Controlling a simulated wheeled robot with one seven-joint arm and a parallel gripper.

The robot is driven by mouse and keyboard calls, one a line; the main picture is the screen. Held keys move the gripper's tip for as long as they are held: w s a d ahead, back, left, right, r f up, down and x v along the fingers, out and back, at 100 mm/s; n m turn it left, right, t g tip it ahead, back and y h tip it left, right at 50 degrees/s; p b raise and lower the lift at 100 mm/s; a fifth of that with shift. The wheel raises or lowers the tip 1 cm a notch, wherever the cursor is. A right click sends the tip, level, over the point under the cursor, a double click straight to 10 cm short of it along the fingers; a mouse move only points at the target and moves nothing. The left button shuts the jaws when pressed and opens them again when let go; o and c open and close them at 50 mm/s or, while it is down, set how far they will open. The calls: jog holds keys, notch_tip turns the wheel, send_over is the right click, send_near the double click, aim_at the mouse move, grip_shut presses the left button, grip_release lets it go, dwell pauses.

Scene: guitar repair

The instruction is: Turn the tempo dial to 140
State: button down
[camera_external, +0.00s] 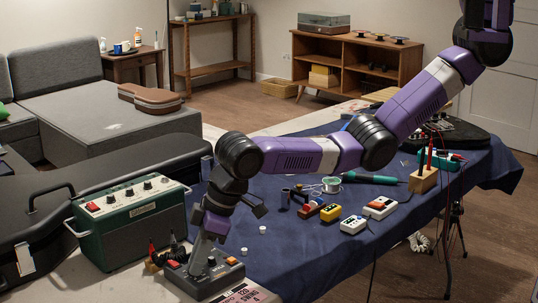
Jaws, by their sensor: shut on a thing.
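A dark grey box (222,279) with an orange button (232,261) and small knobs on top sits at the near edge of the table. My gripper (199,268) points down onto the left part of its top face and is shut on the tempo dial there. The fingers hide the dial, so its pointer and setting cannot be read. A light panel or card (250,291) with dark printed figures lies at the box's front right; its text is too small to read surely.
A green amplifier (130,222) stands left of the box, with a black guitar case (95,172) behind. Red and black clips (153,254) lie close beside the box.

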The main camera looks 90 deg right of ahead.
jog(key=m, duration=0.1)
jog(key=m+h, duration=0.1)
jog(key=m, duration=0.1)
jog(key=shift+a+m, duration=0.25)
jog(key=shift+m, duration=0.15)
jog(key=m+h+b, duration=0.1)
jog(key=m+b, duration=0.1)
jog(key=m, duration=0.1)
jog(key=shift+w+a+f+m+h, duration=0.1)
jog(key=shift+a+f+m+h, duration=0.1)
jog(key=shift+m+h, duration=0.15)
jog(key=m+g+h+b, duration=0.1)
jog(key=m+b, duration=0.2)
jog(key=b, duration=0.2)
jog(key=shift+w+f, duration=0.1)
jog(key=m+b, duration=0.1)
jog(key=b, duration=0.3)
jog(key=shift+m+g+h, duration=0.3)
jog(key=shift+m+h, duration=0.05)
jog(key=shift+a+m+b, duration=0.1)
jog(key=shift+m+b, duration=0.4)
jog(key=shift+b, duration=0.75)
jog(key=shift+r+m+g+b, duration=0.25)
jog(key=shift+m+g+b, duration=0.05)
jog(key=shift+b, duration=0.3)
jog(key=shift+r, duration=0.1)
jog(key=c, duration=1.3)
grip_release()
